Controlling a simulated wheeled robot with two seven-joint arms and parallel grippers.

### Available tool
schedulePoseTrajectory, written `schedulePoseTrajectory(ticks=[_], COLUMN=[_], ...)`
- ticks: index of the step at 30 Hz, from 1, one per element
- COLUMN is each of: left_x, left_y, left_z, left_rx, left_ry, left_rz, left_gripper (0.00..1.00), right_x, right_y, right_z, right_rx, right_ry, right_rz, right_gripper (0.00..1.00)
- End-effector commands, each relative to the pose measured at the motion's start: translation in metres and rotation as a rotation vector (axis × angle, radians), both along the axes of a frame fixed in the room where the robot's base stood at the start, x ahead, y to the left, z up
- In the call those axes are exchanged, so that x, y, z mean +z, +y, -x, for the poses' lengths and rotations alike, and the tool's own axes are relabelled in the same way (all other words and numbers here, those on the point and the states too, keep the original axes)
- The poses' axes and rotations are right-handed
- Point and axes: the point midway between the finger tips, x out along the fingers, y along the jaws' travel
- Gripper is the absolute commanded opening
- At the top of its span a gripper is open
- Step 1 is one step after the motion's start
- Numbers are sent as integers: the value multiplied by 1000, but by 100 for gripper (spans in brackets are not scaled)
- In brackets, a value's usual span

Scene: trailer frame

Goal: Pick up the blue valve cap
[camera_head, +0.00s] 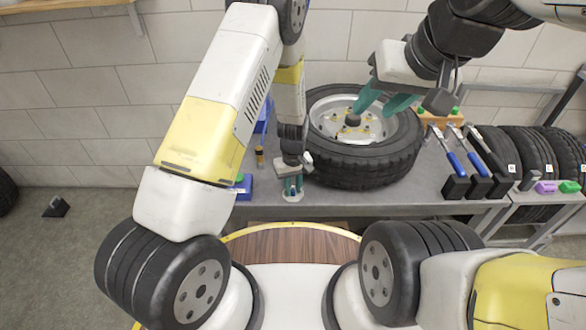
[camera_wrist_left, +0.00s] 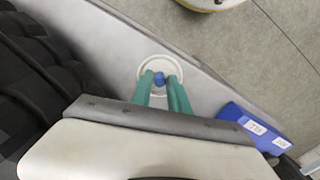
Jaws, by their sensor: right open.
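The blue valve cap (camera_wrist_left: 159,78) shows in the left wrist view, over a round white dish (camera_wrist_left: 143,68). My left gripper (camera_wrist_left: 161,82) has its green fingers on either side of the cap. I cannot tell whether they press on it. In the head view, my left gripper (camera_head: 291,184) points down at the dish (camera_head: 293,197) near the table's front edge, and the cap is hidden there. My right gripper (camera_head: 382,102) is open and empty above the wheel at the right.
A large tyre with a silver rim (camera_head: 363,172) lies flat on the grey table (camera_head: 428,192), close to the right of my left gripper. Blue-handled tools (camera_head: 455,163) stand at the right. A blue box (camera_wrist_left: 250,128) lies near the left gripper. Several tyres (camera_head: 525,150) stand further right.

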Motion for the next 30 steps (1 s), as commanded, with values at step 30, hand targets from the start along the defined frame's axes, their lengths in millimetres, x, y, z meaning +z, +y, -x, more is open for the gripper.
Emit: schedulePoseTrajectory(ticks=[30], left_x=[23], left_y=[0], left_z=[-1], left_rx=[0], left_ry=[-4], left_rz=[2], left_gripper=[0], right_x=[0], right_y=[0], right_z=[0], right_rx=[0], right_ry=[0], right_rz=[0], right_gripper=[41])
